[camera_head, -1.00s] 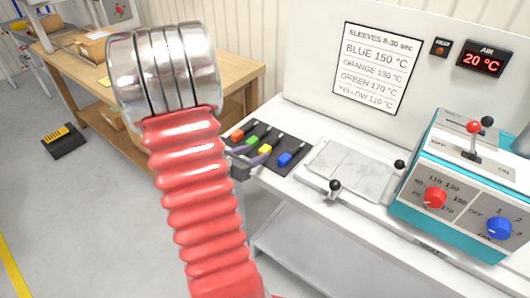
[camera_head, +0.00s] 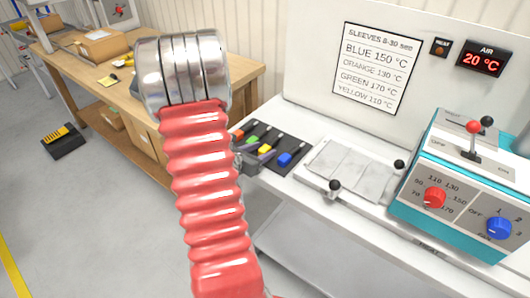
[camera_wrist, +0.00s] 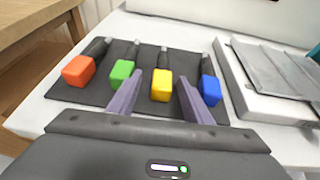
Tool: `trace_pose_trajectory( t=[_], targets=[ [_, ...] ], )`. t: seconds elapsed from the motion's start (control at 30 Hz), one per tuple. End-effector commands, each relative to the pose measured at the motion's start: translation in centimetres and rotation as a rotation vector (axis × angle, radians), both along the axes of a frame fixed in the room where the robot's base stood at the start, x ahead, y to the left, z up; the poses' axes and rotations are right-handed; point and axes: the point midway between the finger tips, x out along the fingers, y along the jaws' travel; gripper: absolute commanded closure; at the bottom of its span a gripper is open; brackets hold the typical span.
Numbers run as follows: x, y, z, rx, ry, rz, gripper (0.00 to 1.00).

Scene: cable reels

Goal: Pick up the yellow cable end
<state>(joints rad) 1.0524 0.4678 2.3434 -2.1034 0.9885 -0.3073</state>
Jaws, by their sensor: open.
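The yellow cable end (camera_wrist: 162,86) lies on a dark mat (camera_wrist: 75,97) on the white bench; it also shows small in the head view (camera_head: 265,149). In the wrist view my gripper (camera_wrist: 158,92) is open, with one finger on each side of the yellow block's near part. The fingers stand apart from it, and nothing is held. The green end (camera_wrist: 122,73) lies left of the left finger, the orange-red end (camera_wrist: 78,71) farther left. The blue end (camera_wrist: 210,90) is just right of the right finger. In the head view my red arm hides part of the mat's left side.
A grey plate (camera_head: 350,170) with black-knobbed handles lies right of the mat. A teal control box (camera_head: 455,190) stands farther right. A wooden bench (camera_head: 75,65) is at the left. A sign (camera_head: 376,68) lists sleeve temperatures.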

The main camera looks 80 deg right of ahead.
Motion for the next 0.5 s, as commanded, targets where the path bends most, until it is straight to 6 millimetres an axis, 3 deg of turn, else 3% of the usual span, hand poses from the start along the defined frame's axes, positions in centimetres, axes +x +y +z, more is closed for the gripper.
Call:
trace_pose_trajectory(
  t=[0.1,0.5],
  targets=[
    [0.02,0.01,0.01,0.0,0.0,0.0,0.55],
    [0.04,0.01,0.01,0.0,0.0,0.001,0.83]
  ],
)
